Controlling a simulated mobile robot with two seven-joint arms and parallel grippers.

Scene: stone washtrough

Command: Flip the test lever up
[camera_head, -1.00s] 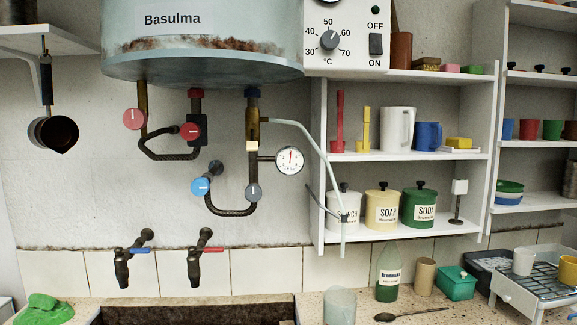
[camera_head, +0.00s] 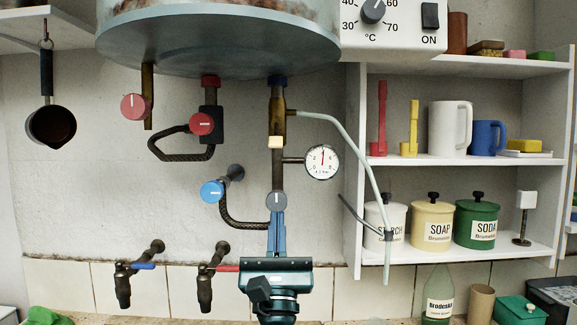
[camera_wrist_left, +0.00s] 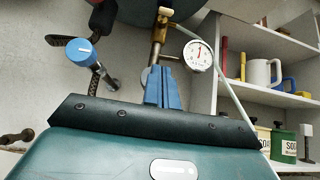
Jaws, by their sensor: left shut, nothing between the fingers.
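A small cream tab (camera_head: 275,142), which looks like the test lever, sits on the brass valve (camera_head: 278,118) under the boiler. It also shows at the top of the left wrist view (camera_wrist_left: 165,12). Whether it points up or down is hard to tell. My left gripper (camera_head: 277,222) points up with its blue fingers shut and empty. Its tips are just below the grey knob (camera_head: 277,200) and clearly below the cream tab. In the left wrist view the fingers (camera_wrist_left: 163,75) point up toward the valve pipe. My right gripper is not in view.
A pressure gauge (camera_head: 322,162) sits right of the pipe, and a pale drain tube (camera_head: 366,170) curves down beyond it. A blue knob (camera_head: 212,191) and a red knob (camera_head: 201,124) are left. The boiler (camera_head: 215,45) hangs above; a shelf (camera_head: 480,160) stands right.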

